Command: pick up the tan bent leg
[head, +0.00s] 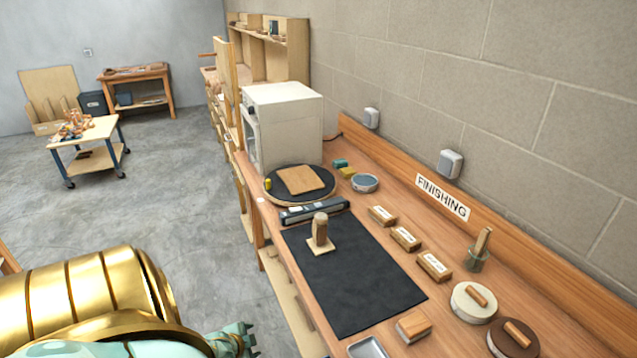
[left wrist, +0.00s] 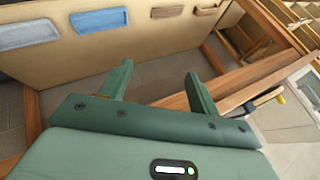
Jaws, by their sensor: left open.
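A brown wooden piece (head: 320,229) stands upright on a small pale square plate (head: 322,246) on the black mat (head: 357,285) in the head view. I cannot tell whether it is the tan bent leg, and no other piece is clearly that leg. My left gripper (head: 240,340) shows at the bottom of the head view, off the bench's near side and well apart from the mat. In the left wrist view my left gripper (left wrist: 158,80) is open, with nothing between its green fingers. My right gripper is not in view.
Several labelled wooden blocks (head: 405,238), round lidded items (head: 474,302) and a grey tray (head: 367,348) lie around the mat. A white machine (head: 283,125) stands behind a round black turntable (head: 272,196). The left wrist view shows a pale panel with blue (left wrist: 100,20) and grey pieces, and wooden rails.

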